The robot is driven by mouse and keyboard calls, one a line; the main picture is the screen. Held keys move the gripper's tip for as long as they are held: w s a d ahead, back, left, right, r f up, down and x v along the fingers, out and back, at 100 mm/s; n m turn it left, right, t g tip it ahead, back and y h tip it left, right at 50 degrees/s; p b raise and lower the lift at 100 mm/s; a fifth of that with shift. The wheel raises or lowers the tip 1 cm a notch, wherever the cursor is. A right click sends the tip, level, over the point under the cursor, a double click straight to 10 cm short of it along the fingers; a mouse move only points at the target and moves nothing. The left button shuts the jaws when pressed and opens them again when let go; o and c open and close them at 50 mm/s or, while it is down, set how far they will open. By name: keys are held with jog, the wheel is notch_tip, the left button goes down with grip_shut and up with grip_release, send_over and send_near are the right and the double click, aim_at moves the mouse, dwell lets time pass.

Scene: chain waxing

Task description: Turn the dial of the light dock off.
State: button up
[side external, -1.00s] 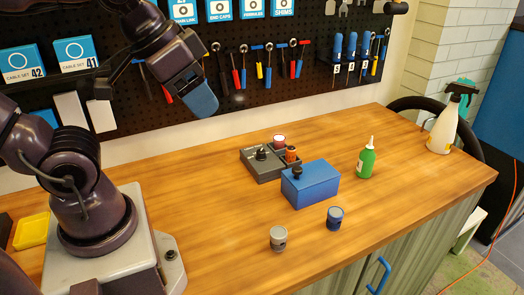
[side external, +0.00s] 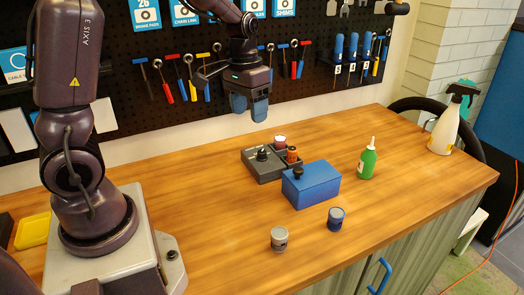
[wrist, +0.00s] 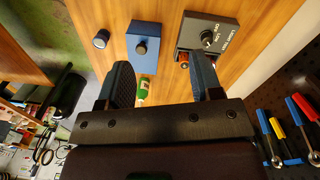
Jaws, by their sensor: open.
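The light dock (side external: 262,172) is a dark grey box on the bench, left of and behind a blue box. Its black dial (side external: 261,153) stands upright on top; it also shows in the wrist view (wrist: 207,37) beside small white lettering, too small to read its setting surely. A red-and-white canister (side external: 279,141) and an orange one (side external: 291,154) sit in the dock. My gripper (side external: 249,108) is open and empty, pointing down, above and behind the dock, clear of it. In the wrist view its two blue fingers (wrist: 163,82) stand apart; the right finger covers part of the dock.
A blue box (side external: 318,186) with a black knob stands right in front of the dock. Grey (side external: 279,240) and blue (side external: 335,219) canisters, a green bottle (side external: 367,160) and a spray bottle (side external: 444,125) stand on the bench. A tool pegboard (side external: 215,65) rises close behind my gripper.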

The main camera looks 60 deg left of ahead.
jog(key=m+g, duration=0.1)
send_over(262, 151)
jog(key=s+d, duration=0.1)
jog(key=s, duration=0.2)
notch_tip(262, 151, down, 9)
jog(key=w+a+r+m, duration=0.1)
jog(key=w+m, duration=0.1)
jog(key=w, duration=0.1)
jog(key=shift+t+y, duration=0.3)
jog(key=shift+y, duration=0.1)
notch_tip(262, 151, down, 12)
jog(key=shift+f, duration=0.25)
jog(key=c, duration=0.9)
